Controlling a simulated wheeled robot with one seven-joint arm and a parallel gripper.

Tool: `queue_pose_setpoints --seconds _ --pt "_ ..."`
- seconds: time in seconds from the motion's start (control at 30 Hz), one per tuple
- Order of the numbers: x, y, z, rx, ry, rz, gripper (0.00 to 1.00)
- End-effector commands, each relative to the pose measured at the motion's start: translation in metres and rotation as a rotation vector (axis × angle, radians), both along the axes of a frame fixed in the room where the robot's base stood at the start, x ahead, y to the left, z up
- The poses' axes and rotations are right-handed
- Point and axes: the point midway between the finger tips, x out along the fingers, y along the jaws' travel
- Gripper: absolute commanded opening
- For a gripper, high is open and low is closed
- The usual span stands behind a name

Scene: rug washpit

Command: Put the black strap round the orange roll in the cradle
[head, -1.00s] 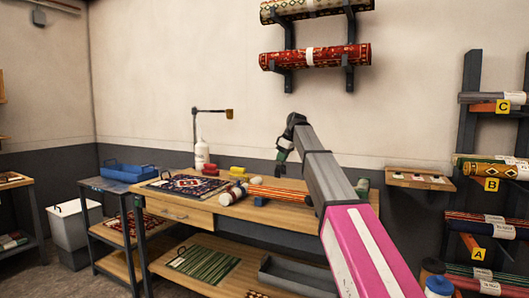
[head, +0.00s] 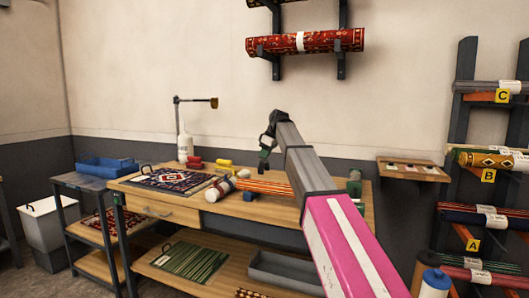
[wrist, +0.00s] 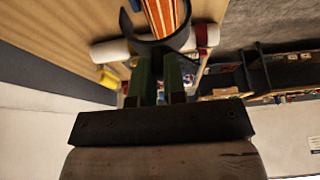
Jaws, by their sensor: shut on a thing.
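The orange striped roll (head: 268,187) lies on the wooden bench, with a small blue support (head: 249,196) showing under its near side, and I take that as part of the cradle. In the wrist view the roll (wrist: 166,14) runs away beyond my fingers. My gripper (head: 264,158) is over the bench, above the roll. Its green fingers are shut on the black strap (wrist: 180,43), a curved open band with its opening toward the roll. The roll shows within the curve. I cannot tell whether the strap touches it.
A pale roll (head: 219,189) lies beside the orange roll's left end. A patterned rug (head: 172,181), a white bottle (head: 184,148) and yellow and red pieces are on the bench. The rack (head: 462,130) with rolls stands at right.

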Motion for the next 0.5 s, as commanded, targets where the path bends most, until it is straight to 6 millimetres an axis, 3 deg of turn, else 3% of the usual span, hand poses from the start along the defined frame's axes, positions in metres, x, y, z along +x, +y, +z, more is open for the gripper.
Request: queue_pose_setpoints --seconds 0.5 --pt "0.0 0.0 -0.036 0.0 0.002 -0.001 0.0"
